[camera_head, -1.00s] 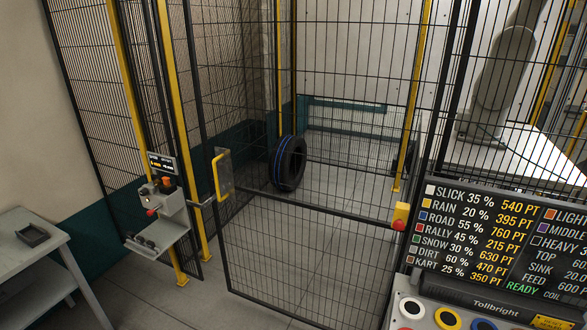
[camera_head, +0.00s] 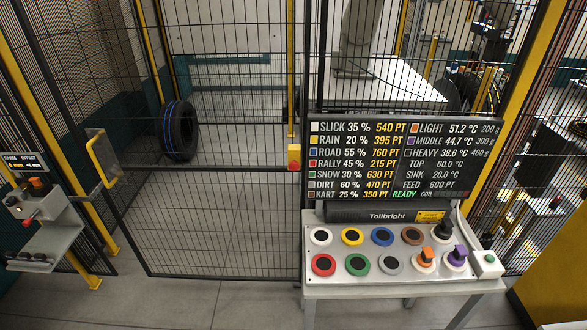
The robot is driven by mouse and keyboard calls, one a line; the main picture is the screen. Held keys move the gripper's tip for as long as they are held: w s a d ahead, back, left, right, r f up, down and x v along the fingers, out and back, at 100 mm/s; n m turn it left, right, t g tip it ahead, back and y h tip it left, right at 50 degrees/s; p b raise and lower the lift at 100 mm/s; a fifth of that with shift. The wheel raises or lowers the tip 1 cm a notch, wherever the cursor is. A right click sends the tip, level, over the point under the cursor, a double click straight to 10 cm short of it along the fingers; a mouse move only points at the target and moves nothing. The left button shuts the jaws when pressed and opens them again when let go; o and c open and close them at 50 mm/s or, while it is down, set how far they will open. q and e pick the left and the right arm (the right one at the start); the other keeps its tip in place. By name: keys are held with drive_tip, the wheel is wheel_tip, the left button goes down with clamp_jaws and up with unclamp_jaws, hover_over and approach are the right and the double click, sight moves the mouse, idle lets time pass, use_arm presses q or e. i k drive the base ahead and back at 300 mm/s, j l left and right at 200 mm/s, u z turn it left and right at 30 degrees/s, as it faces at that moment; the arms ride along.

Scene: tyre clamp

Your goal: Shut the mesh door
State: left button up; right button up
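The mesh door (camera_head: 220,235) is a black wire panel in a dark frame, left of centre. A yellow handle (camera_head: 98,165) on a grey plate sits at its left edge, near the left fence post. A yellow block with a red part (camera_head: 294,157) is at its right side. From this angle I cannot tell for certain how far the door's left edge stands from the post. Neither of my grippers is in view, and nothing of mine touches the door.
A console (camera_head: 410,235) with coloured buttons and a price screen (camera_head: 400,158) stands front right, before the fence. A grey control stand (camera_head: 35,225) is at the left. A blue-striped tyre (camera_head: 178,130) stands behind the mesh. The floor (camera_head: 200,305) before the door is clear.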

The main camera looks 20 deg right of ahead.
sight(99, 138)
drive_tip(key=i+j+z, duration=0.15)
drive_tip(key=i+j, duration=0.15)
drive_tip(key=i, duration=0.15)
drive_tip(key=i+j+z, duration=0.15)
drive_tip(key=i+j, duration=0.2)
drive_tip(key=i, duration=0.1)
